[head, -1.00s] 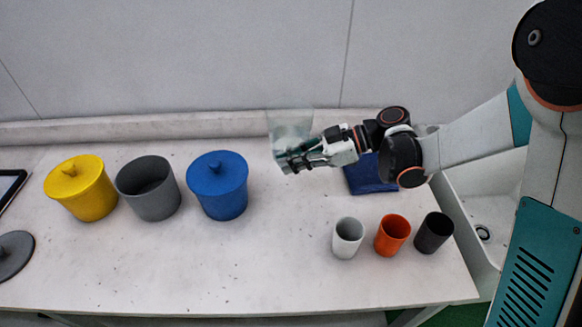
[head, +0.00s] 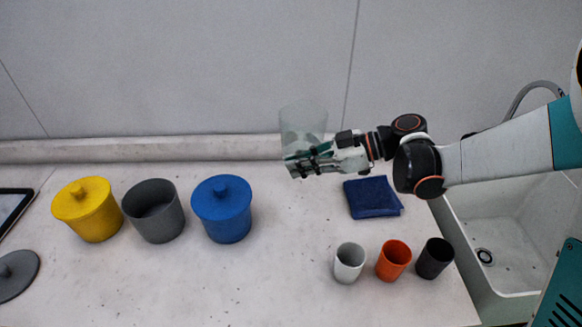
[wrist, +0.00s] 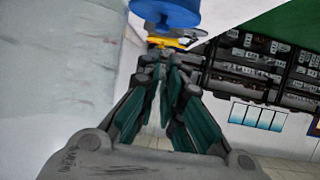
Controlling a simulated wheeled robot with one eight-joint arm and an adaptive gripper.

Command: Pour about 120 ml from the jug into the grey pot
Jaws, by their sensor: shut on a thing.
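The clear jug (head: 303,122) is see-through and looks roughly upright in the head view. My gripper (head: 300,163) is shut on it near its lower part and holds it up above the back of the table. How much liquid it holds cannot be told. The open grey pot (head: 163,228) stands on the table to the left, between the yellow and blue pots, well apart from the jug. In the wrist view my gripper's fingers (wrist: 166,85) show close together; the jug cannot be made out clearly there.
A lidded yellow pot (head: 90,221) and a lidded blue pot (head: 222,219) flank the grey pot. White (head: 349,265), orange (head: 393,261) and dark (head: 435,259) cups stand front right, near a blue cloth (head: 372,198) and a sink (head: 500,235). A grey lid (head: 15,275) lies far left.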

